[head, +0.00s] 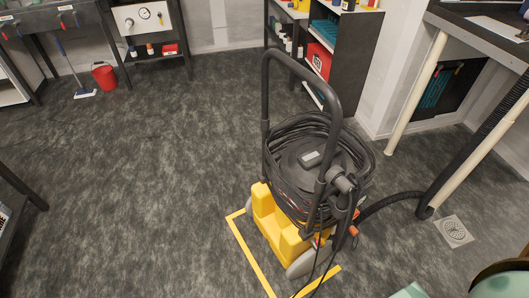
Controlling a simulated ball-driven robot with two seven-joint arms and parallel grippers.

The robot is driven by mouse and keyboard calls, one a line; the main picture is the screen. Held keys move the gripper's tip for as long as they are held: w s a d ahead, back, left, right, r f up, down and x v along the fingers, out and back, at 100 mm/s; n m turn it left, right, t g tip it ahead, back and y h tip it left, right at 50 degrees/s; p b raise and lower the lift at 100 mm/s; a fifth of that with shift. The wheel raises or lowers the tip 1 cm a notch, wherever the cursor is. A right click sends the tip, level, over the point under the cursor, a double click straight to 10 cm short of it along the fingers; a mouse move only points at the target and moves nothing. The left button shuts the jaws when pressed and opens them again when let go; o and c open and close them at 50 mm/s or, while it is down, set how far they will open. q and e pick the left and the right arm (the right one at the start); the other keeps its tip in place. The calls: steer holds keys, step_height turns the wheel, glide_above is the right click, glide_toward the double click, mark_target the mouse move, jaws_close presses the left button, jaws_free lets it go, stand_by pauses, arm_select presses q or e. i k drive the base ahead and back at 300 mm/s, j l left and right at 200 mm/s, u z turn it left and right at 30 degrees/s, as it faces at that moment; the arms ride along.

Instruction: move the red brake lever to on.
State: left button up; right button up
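A wheeled extraction machine with a yellow base (281,236), a dark drum (303,160) and a tall black push handle (331,98) stands upright on the floor, right of the middle. Black cable is coiled around the drum. A small red part (318,242) shows low at the base, above a grey wheel (301,265). It may be the brake lever, but it is too small and partly covered to tell its position. Orange parts (354,230) sit near the hose end. Neither of my grippers is in view.
Yellow floor tape (247,256) marks the machine's spot. A black hose (385,202) runs right to a pale pipe, near a floor drain (454,231). Shelves (344,60) and a bench (470,35) stand behind. A red bucket (104,76) is far left. The floor left of the machine is clear.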

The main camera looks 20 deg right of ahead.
mark_target(313, 241)
steer(key=z, duration=0.8)
